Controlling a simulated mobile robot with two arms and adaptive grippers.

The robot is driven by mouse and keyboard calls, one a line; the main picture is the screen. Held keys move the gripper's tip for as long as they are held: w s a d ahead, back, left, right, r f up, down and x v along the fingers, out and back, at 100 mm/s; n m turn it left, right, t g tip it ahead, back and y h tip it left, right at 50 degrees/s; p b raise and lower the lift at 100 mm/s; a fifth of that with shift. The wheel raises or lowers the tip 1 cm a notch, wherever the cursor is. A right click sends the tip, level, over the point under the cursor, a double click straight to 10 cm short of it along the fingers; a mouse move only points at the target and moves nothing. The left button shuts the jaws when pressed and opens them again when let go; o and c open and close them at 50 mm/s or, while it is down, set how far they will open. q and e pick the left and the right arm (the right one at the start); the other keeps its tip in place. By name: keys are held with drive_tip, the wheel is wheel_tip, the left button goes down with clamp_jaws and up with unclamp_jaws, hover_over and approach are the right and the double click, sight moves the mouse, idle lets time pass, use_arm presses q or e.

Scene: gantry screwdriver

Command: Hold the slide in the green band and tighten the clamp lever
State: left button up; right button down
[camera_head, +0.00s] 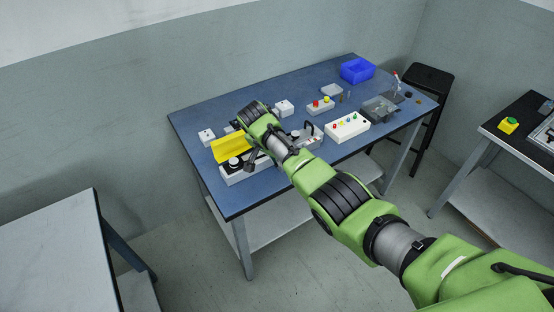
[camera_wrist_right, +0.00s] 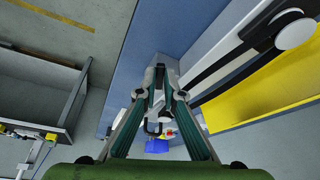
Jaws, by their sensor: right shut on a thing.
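The white slide rail (camera_head: 240,176) with a dark top lies along the table's near left side, a yellow panel (camera_head: 228,149) standing behind it. A round white knob (camera_head: 234,161) sits on the rail. My right gripper (camera_head: 251,165) reaches down beside the rail's right part. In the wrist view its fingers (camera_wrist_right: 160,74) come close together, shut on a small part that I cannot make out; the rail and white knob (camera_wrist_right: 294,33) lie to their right. I cannot pick out the green band or clamp lever. My left gripper is out of view.
The blue table (camera_head: 290,88) also holds a white button box (camera_head: 347,127), a small box with red and yellow buttons (camera_head: 320,105), a grey tray (camera_head: 380,109) and a blue bin (camera_head: 357,70). A grey fixture with a black handle (camera_head: 308,134) stands close right of my gripper.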

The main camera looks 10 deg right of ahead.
drive_tip(key=c, duration=2.2)
unclamp_jaws()
drive_tip(key=shift+o, duration=0.2)
drive_tip(key=v, duration=1.2)
drive_tip(key=shift+w+d, duration=0.1)
